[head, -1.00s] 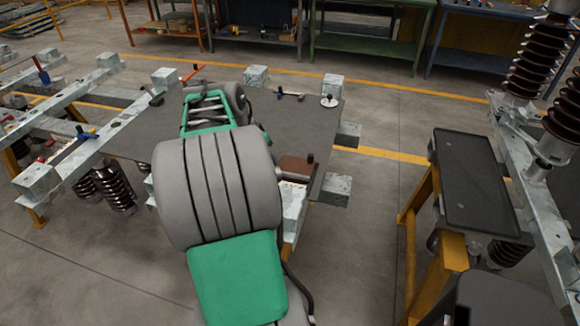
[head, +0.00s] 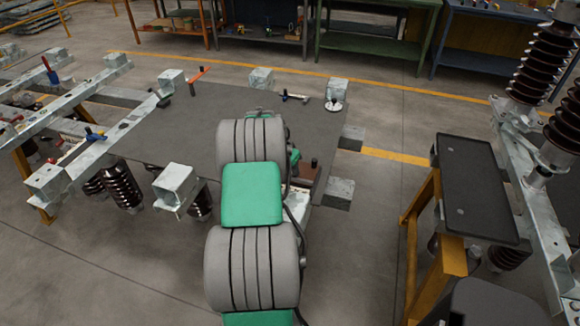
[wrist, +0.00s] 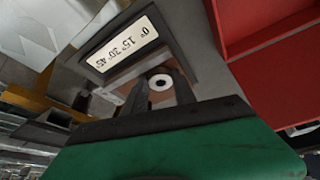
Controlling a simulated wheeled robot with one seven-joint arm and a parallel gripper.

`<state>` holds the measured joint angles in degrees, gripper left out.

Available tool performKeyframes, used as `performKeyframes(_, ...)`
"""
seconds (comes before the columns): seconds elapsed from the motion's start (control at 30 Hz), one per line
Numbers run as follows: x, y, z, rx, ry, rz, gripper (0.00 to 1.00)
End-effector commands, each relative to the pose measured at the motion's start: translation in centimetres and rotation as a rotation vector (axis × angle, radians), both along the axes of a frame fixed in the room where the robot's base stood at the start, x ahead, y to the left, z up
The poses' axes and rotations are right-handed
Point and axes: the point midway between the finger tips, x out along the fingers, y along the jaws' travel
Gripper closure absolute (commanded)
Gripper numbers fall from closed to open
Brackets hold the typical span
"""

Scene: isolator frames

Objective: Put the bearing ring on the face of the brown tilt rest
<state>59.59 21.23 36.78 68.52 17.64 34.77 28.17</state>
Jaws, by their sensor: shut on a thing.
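The bearing ring (wrist: 152,85), a pale ring with a dark hole, sits between the two dark fingers of my gripper (wrist: 160,86) in the wrist view. My gripper is shut on it. The brown tilt rest (head: 303,175) stands at the right end of the dark table in the head view, partly hidden by my arm. In the wrist view, a brown surface (wrist: 125,76) shows behind the fingers, beside a white scale plate reading 0 to 45 degrees (wrist: 127,44). I cannot tell whether the ring touches the brown surface. In the head view, my arm hides the gripper and ring.
The dark tabletop (head: 180,125) is largely clear on the left. Small tools (head: 294,97) and a round white-based item (head: 334,106) lie at its back edge. A red object (wrist: 270,25) fills the wrist view's upper right. A side table (head: 480,190) stands at right.

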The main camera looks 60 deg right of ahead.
Motion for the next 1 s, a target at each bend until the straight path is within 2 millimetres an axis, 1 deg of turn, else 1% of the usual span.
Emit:
performKeyframes(0.1,0.0,0.0,0.0,-0.001,-0.001,0.000,1.00)
performKeyframes(0.23,0.0,0.0,-0.5,-0.001,0.000,0.000,1.00)
performKeyframes(0.27,0.0,0.0,-0.4,0.000,0.000,0.000,0.66)
performKeyframes(0.37,0.0,0.0,-0.3,0.000,0.000,0.000,0.59)
performKeyframes(0.57,0.0,0.0,-0.3,0.000,0.000,0.000,0.59)
performKeyframes(0.73,0.2,0.3,0.9,-0.003,-0.001,0.001,0.59)
performKeyframes(0.87,0.4,1.4,3.6,-0.005,-0.002,0.001,0.59)
performKeyframes(1.0,0.7,2.8,7.1,-0.006,-0.003,0.002,0.59)
